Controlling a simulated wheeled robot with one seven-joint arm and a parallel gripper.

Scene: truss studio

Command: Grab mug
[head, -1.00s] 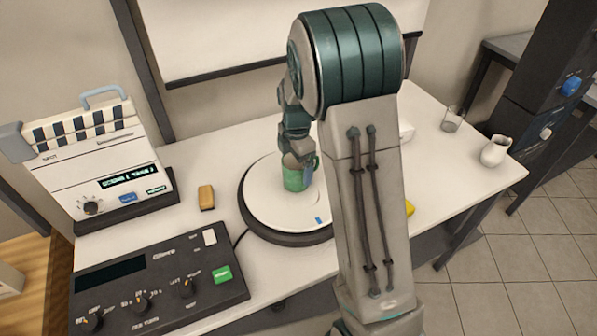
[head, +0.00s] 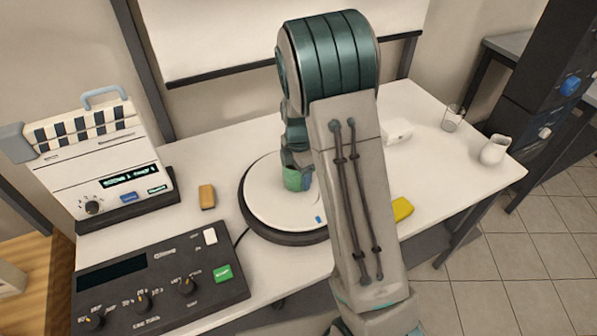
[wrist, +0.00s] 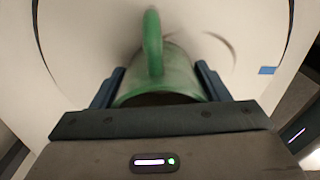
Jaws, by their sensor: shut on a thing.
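The green mug (head: 291,180) stands on the white round turntable (head: 262,205) in the head view, partly hidden by my arm. In the wrist view the mug (wrist: 178,72) sits between the two fingers of my gripper (wrist: 160,88), with its handle pointing away from the palm. My gripper is shut on the mug's sides. In the head view my gripper (head: 298,178) is at the mug and mostly hidden behind my arm. I cannot tell whether the mug is lifted off the turntable.
A control panel (head: 150,290) and a clapper-topped device (head: 125,180) stand at the left. A tan block (head: 207,196) lies beside the turntable. A yellow thing (head: 402,209), a white box (head: 397,132), a glass (head: 452,118) and a white pitcher (head: 494,150) are at the right.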

